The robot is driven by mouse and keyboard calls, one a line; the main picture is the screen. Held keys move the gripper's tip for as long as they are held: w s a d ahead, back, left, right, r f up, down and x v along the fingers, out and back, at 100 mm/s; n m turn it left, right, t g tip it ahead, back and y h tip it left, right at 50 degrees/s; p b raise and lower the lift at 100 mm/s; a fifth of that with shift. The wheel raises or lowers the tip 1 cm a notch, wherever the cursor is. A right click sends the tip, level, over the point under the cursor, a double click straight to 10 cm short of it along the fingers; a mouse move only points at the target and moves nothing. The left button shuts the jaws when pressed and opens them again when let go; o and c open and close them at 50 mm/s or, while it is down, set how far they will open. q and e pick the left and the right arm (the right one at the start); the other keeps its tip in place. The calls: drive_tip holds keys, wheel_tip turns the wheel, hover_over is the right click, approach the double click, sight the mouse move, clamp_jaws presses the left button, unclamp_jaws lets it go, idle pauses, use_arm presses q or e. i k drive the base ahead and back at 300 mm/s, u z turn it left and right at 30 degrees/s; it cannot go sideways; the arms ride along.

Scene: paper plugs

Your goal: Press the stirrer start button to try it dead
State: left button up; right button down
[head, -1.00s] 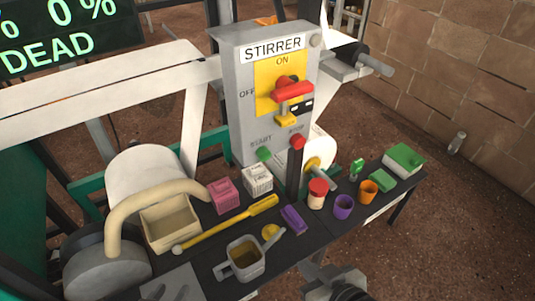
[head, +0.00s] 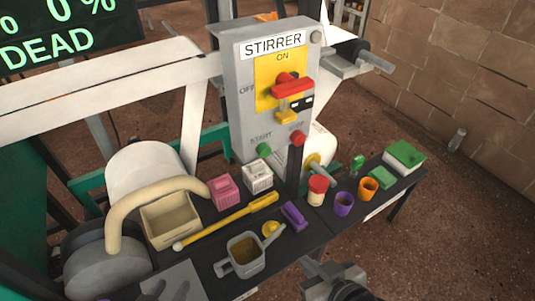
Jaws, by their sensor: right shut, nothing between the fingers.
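The grey stirrer control box (head: 241,112) stands upright behind the table, with STIRRER, ON and OFF lettering. The green start button (head: 264,150) sits low on its front under the START label, and nothing touches it. The red stop button (head: 298,138) is to its right. A red switch handle (head: 292,88) lies across the yellow plate, with a yellow padlock-like piece (head: 287,117) below it. My right gripper (head: 308,268) is shut and empty at the bottom edge, in front of the table and well below the buttons. My left gripper is not in view.
The dark table holds a grey jug (head: 242,258), yellow rod (head: 222,224), beige box (head: 170,222), purple block (head: 294,215), red-lidded jar (head: 317,190) and cups. A dark post (head: 295,170) stands below the stop button. The display (head: 60,32) reads 0 % DEAD.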

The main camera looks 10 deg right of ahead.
sight(262, 149)
drive_tip(key=z, duration=1.65)
drive_tip(key=k, duration=1.1)
drive_tip(key=u, duration=1.55)
drive_tip(key=i, duration=0.5)
